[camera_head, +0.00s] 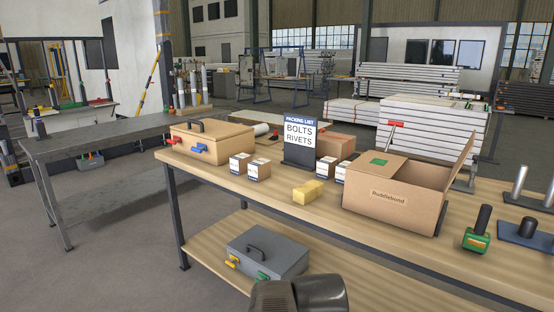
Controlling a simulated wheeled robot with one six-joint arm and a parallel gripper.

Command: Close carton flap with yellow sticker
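An open brown carton (388,203) labelled "Puddlebond" stands on the right part of the wooden workbench. A green sticker (380,162) is on its left top panel, which lies about flat. At the right, a flap (460,160) stands up and leans outward. I see no yellow sticker on the carton from this side. The far side and most of the inside are hidden. A dark rounded part of my arm shows at the bottom edge, well in front of the carton. No gripper fingers show.
On the workbench (270,198) stand a tan case (208,145), small boxes (258,169), a yellow sponge-like block (308,192) and a packing-list sign (299,145). A green-based tool (477,232) stands right of the carton. A grey toolbox (267,254) is on the lower shelf.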

